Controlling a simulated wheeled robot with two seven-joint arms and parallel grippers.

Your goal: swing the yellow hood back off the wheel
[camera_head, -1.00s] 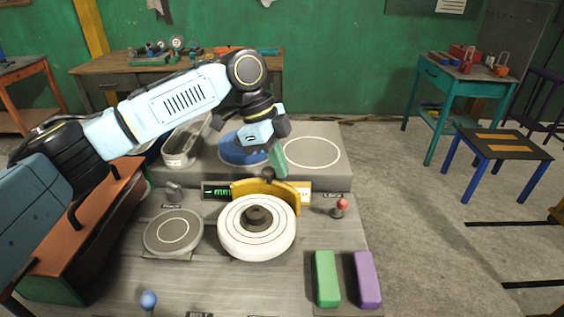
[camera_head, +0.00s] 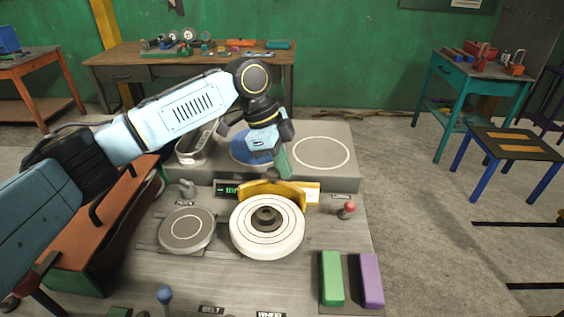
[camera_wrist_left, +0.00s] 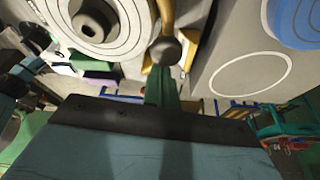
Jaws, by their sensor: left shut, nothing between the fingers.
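The yellow hood (camera_head: 285,189) is a curved band standing behind the back edge of the white wheel (camera_head: 266,240), which has a dark hub in its middle. The top of the wheel is uncovered. A dark round knob (camera_head: 273,174) sits at the hood's top. My left gripper (camera_head: 283,166) is shut and empty, its green fingers pointing down just behind the knob. In the left wrist view the fingers (camera_wrist_left: 163,88) are close to the knob (camera_wrist_left: 165,51); I cannot tell whether they touch. The wheel (camera_wrist_left: 100,22) shows there too. My right gripper is not in view.
A grey round plate (camera_head: 186,229) lies left of the wheel. A red-knobbed lever (camera_head: 347,209) stands to the right, a blue-knobbed lever (camera_head: 165,295) at the front left. Green (camera_head: 332,277) and purple (camera_head: 371,279) blocks lie front right. A raised ledge (camera_head: 340,180) is behind.

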